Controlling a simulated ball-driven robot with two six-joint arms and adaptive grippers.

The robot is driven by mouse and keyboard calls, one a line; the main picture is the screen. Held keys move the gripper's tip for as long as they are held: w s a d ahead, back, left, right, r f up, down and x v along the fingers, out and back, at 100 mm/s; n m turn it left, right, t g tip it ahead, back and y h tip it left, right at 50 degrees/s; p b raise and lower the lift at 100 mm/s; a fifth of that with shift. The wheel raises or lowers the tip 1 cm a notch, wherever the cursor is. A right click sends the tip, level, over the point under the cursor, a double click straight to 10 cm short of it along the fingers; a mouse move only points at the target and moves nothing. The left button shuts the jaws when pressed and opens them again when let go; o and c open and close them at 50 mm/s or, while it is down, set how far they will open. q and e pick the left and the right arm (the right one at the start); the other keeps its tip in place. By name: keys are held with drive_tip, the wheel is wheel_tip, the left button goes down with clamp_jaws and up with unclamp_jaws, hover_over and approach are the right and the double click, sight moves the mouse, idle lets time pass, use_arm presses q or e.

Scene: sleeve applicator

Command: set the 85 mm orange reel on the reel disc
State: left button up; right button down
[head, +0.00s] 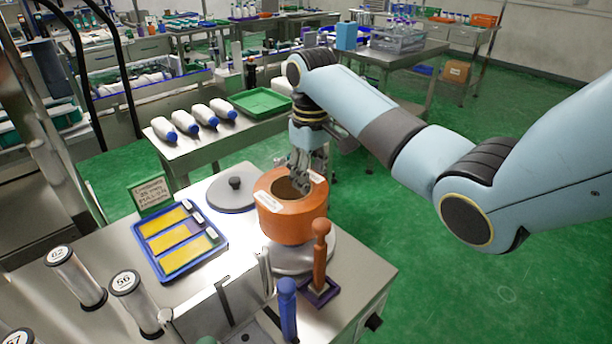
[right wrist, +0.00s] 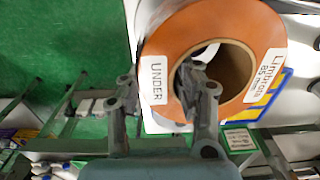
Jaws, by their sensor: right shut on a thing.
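The orange reel (head: 283,226) is a thick ring with an open middle and white labels on top. In the right wrist view the reel (right wrist: 182,38) shows labels reading "UNDER" and one ending in "85 mm". My right gripper (head: 304,178) is shut on the reel's wall, with one finger in the hole and one outside. The grey reel disc (head: 318,258) shows below the reel, largely covered by it. I cannot tell whether the reel touches the disc. My left gripper is not in view.
A grey disc with a black knob (head: 232,194) lies behind the reel. A blue tray (head: 222,246) with yellow cards is left of it. An orange-handled tool (head: 320,250) and blue-handled tool (head: 287,308) stand in front. Numbered cylinders (head: 80,281) stand front left.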

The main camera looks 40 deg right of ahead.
drive_tip(key=shift+f, duration=2.5)
drive_tip(key=c, duration=0.9)
unclamp_jaws()
drive_tip(key=shift+f, duration=0.1)
wheel_tip(320, 180, up, 12)
drive_tip(key=shift+r, duration=0.1)
